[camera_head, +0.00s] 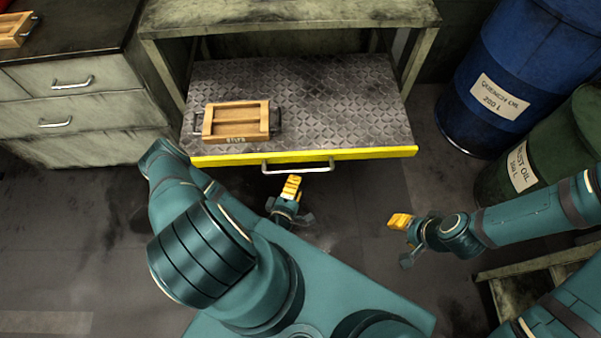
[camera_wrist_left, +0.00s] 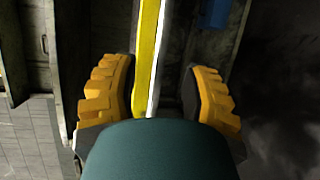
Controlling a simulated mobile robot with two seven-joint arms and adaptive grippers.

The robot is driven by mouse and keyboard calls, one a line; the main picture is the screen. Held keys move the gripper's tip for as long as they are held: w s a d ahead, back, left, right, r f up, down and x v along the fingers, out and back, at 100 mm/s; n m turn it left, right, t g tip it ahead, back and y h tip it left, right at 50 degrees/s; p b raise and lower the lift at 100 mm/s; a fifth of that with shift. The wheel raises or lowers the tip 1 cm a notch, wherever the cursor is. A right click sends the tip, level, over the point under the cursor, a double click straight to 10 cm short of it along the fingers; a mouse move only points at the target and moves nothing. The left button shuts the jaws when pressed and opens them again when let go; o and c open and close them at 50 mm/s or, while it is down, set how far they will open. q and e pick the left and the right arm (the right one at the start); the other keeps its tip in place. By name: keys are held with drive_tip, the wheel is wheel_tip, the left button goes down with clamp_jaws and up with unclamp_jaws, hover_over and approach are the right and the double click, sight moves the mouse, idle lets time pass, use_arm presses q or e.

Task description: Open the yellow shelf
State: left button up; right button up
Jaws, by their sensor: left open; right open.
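The yellow shelf is a sliding tray with a diamond-plate surface (camera_head: 330,100) and a yellow front edge (camera_head: 375,154), pulled out from under a workbench. A metal bar handle (camera_head: 298,167) sits on its front. In the left wrist view the yellow edge (camera_wrist_left: 147,50) runs between the finger pads, with a light strip beside it. My left gripper (camera_head: 291,187) is open just in front of the handle, apparently not closed on it; the wrist view shows its orange fingers (camera_wrist_left: 165,100) spread apart. My right gripper (camera_head: 400,221) is open and empty, to the right over the floor.
A wooden crate (camera_head: 236,134) stands on the tray's left part. A drawer cabinet (camera_head: 75,105) is at the left. A blue drum (camera_head: 500,110) and a green drum (camera_head: 550,150) stand at the right. Bare floor (camera_head: 385,190) lies in front of the tray.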

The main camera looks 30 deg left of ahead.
use_arm(q)
drive_tip(key=v, duration=0.3)
drive_tip(key=shift+s, duration=0.3)
idle(0.3)
drive_tip(key=w+d+r+m+g+h, duration=0.2)
drive_tip(key=w+d+m+g+h, duration=0.45)
drive_tip(key=m, duration=0.65)
drive_tip(key=s+d+r+m+g, duration=0.4)
drive_tip(key=d+r+m+g, duration=0.1)
drive_tip(key=r, duration=0.4)
drive_tip(key=shift+d+r+m+g, duration=0.35)
drive_tip(key=shift+m+g, duration=0.45)
drive_tip(key=shift+g, duration=0.45)
drive_tip(key=shift+s+a, duration=0.1)
drive_tip(key=shift+a, duration=0.05)
